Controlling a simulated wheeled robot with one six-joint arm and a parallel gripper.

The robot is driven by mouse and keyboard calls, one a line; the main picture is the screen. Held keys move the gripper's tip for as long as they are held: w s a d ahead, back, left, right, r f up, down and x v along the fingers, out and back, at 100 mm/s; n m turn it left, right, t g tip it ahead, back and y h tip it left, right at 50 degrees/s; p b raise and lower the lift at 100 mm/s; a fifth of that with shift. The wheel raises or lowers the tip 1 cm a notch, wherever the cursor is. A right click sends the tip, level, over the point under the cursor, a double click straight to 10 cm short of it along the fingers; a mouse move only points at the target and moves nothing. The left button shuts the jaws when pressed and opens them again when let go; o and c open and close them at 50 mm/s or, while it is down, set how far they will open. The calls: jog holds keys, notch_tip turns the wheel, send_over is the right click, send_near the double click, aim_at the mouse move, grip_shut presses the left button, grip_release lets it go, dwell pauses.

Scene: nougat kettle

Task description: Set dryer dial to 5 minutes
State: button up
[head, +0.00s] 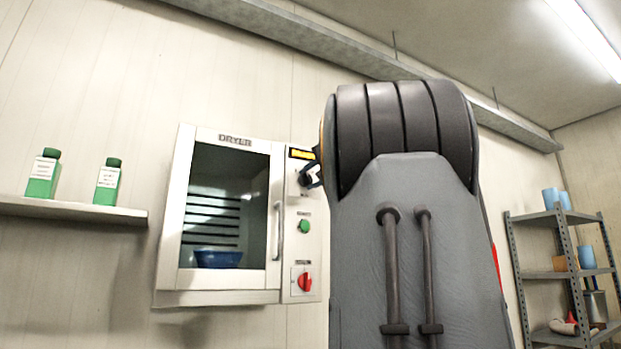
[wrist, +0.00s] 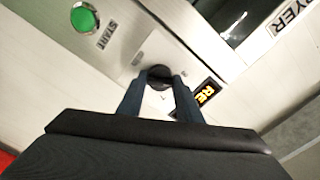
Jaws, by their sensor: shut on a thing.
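The dryer (head: 174,240) is a white wall cabinet with a glass door, marked DRYER. Its control panel (head: 290,250) runs down the right side. The dial (wrist: 158,72) is a small dark knob in the wrist view, between the green START button (wrist: 86,17) and a lit display (wrist: 207,93). My gripper (wrist: 158,80) is shut on the dial, one finger on each side. In the head view my gripper (head: 312,176) is at the upper panel, and my arm hides part of it. The dial's marks and pointer setting are too small to read.
A blue bowl (head: 218,258) sits inside the dryer behind the door, which has a vertical handle (head: 278,231). A red knob (head: 305,282) is low on the panel. A wall shelf (head: 80,209) holds two green bottles at left. A metal rack (head: 566,271) stands at right.

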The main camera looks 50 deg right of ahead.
jog(key=m+p, duration=0.1)
jog(key=m, duration=0.4)
jog(key=shift+m, duration=0.4)
dwell(0.4)
jog(key=o, duration=1)
jog(key=shift+o, duration=0.2)
jog(key=b+v, duration=0.3)
jog(key=v, duration=0.5)
